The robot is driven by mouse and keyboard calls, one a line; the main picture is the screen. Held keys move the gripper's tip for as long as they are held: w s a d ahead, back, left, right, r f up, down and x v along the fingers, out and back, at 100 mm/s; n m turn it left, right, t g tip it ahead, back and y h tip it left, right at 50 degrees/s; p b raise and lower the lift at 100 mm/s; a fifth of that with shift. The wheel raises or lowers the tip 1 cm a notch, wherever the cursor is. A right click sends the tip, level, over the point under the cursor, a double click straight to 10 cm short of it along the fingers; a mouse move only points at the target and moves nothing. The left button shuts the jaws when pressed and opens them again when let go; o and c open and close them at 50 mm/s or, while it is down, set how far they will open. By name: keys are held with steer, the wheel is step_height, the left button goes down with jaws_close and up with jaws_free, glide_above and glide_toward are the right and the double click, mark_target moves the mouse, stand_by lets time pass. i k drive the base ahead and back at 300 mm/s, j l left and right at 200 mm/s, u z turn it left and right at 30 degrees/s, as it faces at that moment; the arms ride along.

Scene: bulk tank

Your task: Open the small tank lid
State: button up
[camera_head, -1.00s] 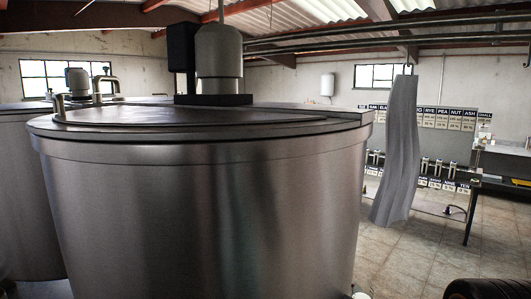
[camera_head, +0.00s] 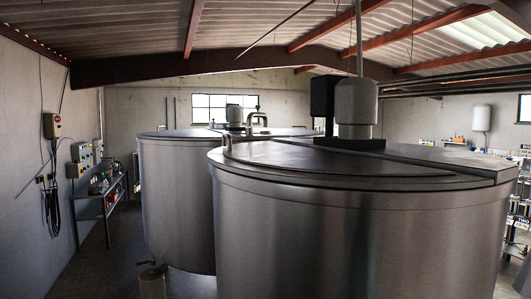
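A large round steel tank (camera_head: 350,240) fills the right half of the view. A grey motor housing (camera_head: 356,102) with a black box stands at the middle of the top. A second steel tank (camera_head: 178,200) stands behind to the left, its top also looking closed. Which lid is the small one I cannot tell. My gripper is not in view.
A stool-like stand (camera_head: 152,281) is on the floor at the lower left. A workbench (camera_head: 100,200) with small items runs along the left wall, below electrical boxes and hanging cables. Open floor lies between the bench and the tanks. Shelving stands at the far right.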

mark_target(273, 161)
steer(key=u, duration=0.25)
steer(key=i+j+z, duration=0.2)
steer(key=j, duration=0.25)
steer(key=i+j+z, duration=0.15)
steer(key=j, duration=0.3)
steer(key=i+j+z, duration=0.2)
steer(key=j, duration=0.25)
steer(key=j+z, duration=0.2)
steer(key=j, duration=0.3)
